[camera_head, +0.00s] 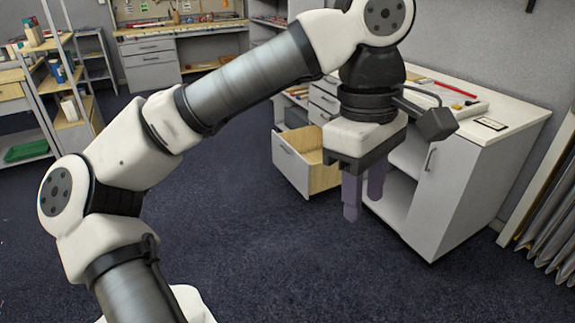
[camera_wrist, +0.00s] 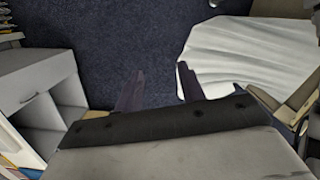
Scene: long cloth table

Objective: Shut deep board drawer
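The deep drawer (camera_head: 290,164) is pulled out from the lower left of a white cabinet (camera_head: 455,190) in the head view. It has a grey front and light wood sides, and part of it is hidden behind my gripper. My gripper (camera_head: 363,198) points down in front of the cabinet, to the right of the drawer in the picture. Its two purple-grey fingers are apart with nothing between them. I cannot tell the exact gap to the drawer. In the wrist view, the fingers (camera_wrist: 157,92) are also spread, with dark floor between them.
Smaller drawers (camera_head: 323,100) sit above the deep one. A red tool (camera_head: 455,88) and other items lie on the cabinet top. A workbench (camera_head: 150,60) and a shelf rack (camera_head: 70,100) stand behind. The dark carpet (camera_head: 250,240) in front is clear.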

